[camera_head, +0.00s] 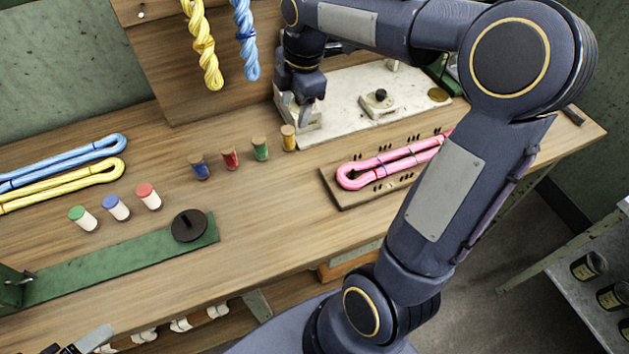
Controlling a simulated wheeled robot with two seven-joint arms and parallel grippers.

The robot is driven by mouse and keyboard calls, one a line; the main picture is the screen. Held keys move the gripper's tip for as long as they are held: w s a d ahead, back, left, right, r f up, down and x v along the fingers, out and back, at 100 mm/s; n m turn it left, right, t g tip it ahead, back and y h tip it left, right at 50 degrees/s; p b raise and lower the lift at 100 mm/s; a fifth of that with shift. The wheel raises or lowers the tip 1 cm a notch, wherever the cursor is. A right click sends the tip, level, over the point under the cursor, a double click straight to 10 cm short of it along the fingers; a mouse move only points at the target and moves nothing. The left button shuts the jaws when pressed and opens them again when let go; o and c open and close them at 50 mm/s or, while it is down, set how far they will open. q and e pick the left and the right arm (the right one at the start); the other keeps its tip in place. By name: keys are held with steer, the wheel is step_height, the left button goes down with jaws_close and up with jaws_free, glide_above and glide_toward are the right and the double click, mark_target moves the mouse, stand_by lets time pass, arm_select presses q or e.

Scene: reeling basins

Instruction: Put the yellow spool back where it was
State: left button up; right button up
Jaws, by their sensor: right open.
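The yellow spool (288,138) stands upright on the wooden bench, at the right end of a row with a blue spool (199,167), a red spool (231,157) and a green spool (261,148). My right gripper (297,117) points down just behind the yellow spool, by the left edge of the pale board. It is open, and I see nothing between its fingers. Whether a finger touches the spool I cannot tell. What seems to be part of my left gripper (82,343) shows at the bottom left edge, mostly cut off.
The pale board (340,92) carries a small dark-knobbed fitting (379,101). A pink skein (380,166) lies on a pegged wooden board, partly behind my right arm. Three white spools with coloured tops (116,208) stand left. A green bar (120,262) lies in front.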

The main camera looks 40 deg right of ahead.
steer(key=s+a+f+m+t+y, duration=0.1)
steer(key=s+a+m, duration=0.3)
steer(key=s+m, duration=0.5)
steer(key=s+a+f+m+t+y, duration=0.1)
steer(key=s+a+f+m+t, duration=0.1)
steer(key=s+a+m, duration=0.3)
steer(key=shift+s+f+m+t+y, duration=0.15)
steer(key=shift+s+m+t+y, duration=0.25)
steer(key=shift+s+m, duration=2.35)
steer(key=shift+s+n, duration=0.4)
steer(key=shift+n, duration=0.05)
